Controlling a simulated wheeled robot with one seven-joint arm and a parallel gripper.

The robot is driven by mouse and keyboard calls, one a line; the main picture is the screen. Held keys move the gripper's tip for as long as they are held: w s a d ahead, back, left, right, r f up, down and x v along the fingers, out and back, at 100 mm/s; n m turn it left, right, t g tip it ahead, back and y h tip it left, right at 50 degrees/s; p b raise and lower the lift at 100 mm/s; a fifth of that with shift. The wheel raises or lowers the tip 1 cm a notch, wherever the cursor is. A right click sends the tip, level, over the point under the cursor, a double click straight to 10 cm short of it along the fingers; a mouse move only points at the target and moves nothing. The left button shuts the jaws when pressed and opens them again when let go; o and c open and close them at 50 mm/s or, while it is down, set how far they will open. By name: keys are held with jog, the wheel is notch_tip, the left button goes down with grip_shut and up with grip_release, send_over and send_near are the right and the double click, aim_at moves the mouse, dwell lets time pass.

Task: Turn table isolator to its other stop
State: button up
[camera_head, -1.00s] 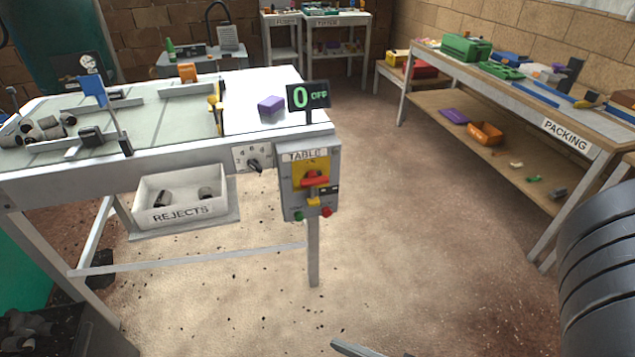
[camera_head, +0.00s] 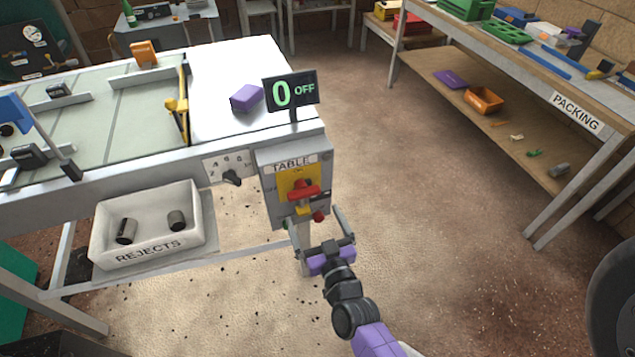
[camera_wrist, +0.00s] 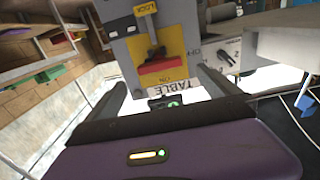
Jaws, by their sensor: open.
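The table isolator (camera_head: 303,190) is a red handle on a yellow plate, on the grey box labelled TABLE (camera_head: 262,168) at the table's front right corner. In the wrist view the red handle (camera_wrist: 162,65) lies across the yellow plate beside the word ON, with the picture upside down. My gripper (camera_head: 322,228) is open just below and in front of the box, apart from the handle. In the wrist view its two fingers (camera_wrist: 164,86) stand wide apart, with the handle between and beyond them. The display (camera_head: 291,92) above reads 0 OFF.
A numbered selector knob (camera_head: 232,177) is left of the box. The rejects bin (camera_head: 148,222) hangs under the table (camera_head: 222,62). A purple block (camera_head: 246,97) lies on top. The packing bench (camera_head: 540,92) stands right, with clear floor between.

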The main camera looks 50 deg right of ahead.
aim_at(305, 196)
jog(key=x, duration=0.3)
jog(key=p+x, duration=0.1)
jog(key=x, duration=0.2)
jog(key=shift+w+d+r, duration=0.15)
jog(key=shift+d+r, duration=0.1)
jog(key=shift+d, duration=0.05)
jog(key=shift+w+d+f, duration=0.1)
jog(key=shift+w+d, duration=0.2)
jog(key=shift+w, duration=0.2)
jog(key=c, duration=1.3)
